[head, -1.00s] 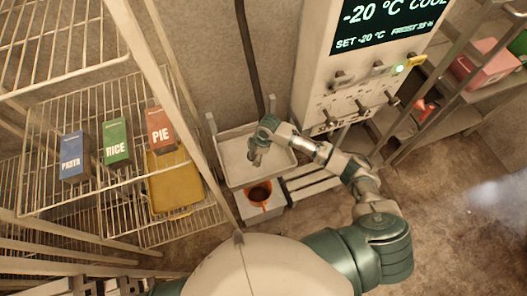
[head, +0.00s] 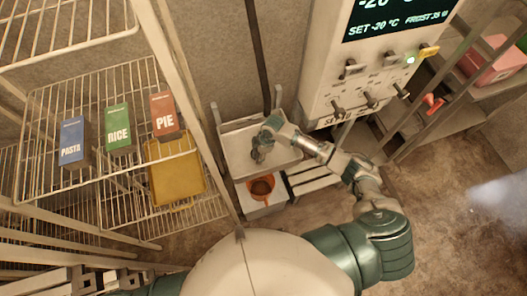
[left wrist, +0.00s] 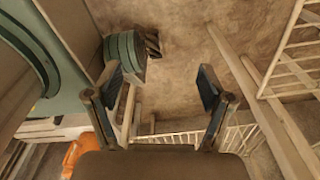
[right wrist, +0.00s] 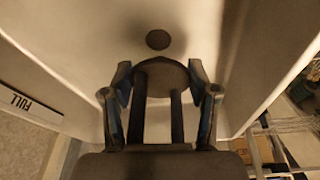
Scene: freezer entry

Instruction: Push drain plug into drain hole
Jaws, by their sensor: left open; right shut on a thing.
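The drain plug (right wrist: 160,68) is a dark round disc in the right wrist view. My right gripper (right wrist: 160,80) is shut on it, one finger on each side. The drain hole (right wrist: 158,39) is a dark round spot in the pale basin floor, just beyond the plug in the picture. The plug looks apart from the hole; its height above the floor is hard to judge. In the head view my right gripper (head: 259,154) is inside the white basin (head: 236,152), and the plug is not clear there. My left gripper (left wrist: 160,82) is open and empty, away from the basin.
An orange container (head: 262,188) stands below the basin. A wire rack (head: 95,165) at left holds several boxes and a yellow tray (head: 176,178). A control panel (head: 365,80) with knobs is at upper right.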

